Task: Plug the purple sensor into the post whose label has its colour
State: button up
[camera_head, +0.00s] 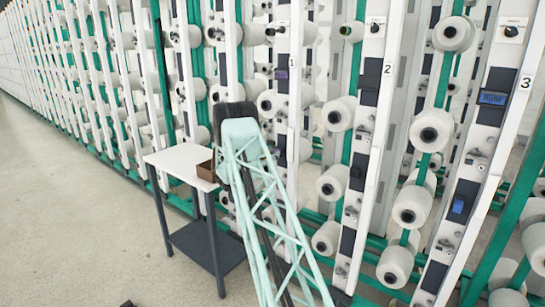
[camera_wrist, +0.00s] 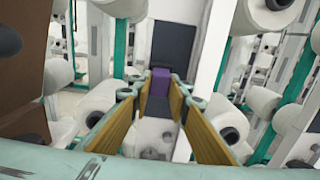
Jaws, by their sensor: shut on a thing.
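In the wrist view my gripper (camera_wrist: 160,87) is shut on the purple sensor (camera_wrist: 160,80), a small block between the fingertips. Beyond it is a white post face with a dark panel (camera_wrist: 173,43); I cannot tell whether the sensor touches it. In the head view my arm hides the gripper and sensor. Post 1 (camera_head: 293,105) has a dark label plate with a purple patch (camera_head: 281,74). Post 2 (camera_head: 377,125) has a dark label plate (camera_head: 371,72) whose colour I cannot read. Post 3 (camera_head: 480,140) has a blue label (camera_head: 492,98) and a blue sensor (camera_head: 459,205) lower down.
A white-topped table (camera_head: 170,158) with a brown box (camera_head: 206,171) stands left of my arm. White yarn bobbins (camera_head: 340,113) on green frames crowd between the posts, and bobbins (camera_wrist: 265,15) flank my gripper.

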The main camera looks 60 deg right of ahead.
jog(key=shift+d, duration=0.1)
jog(key=o, duration=0.8)
jog(key=o, duration=0.3)
jog(key=a, duration=0.7)
dwell(0.4)
jog(key=shift+w+a, duration=0.1)
jog(key=a, duration=1.1)
jog(key=shift+w+a, duration=0.15)
jog(key=shift+a, duration=0.25)
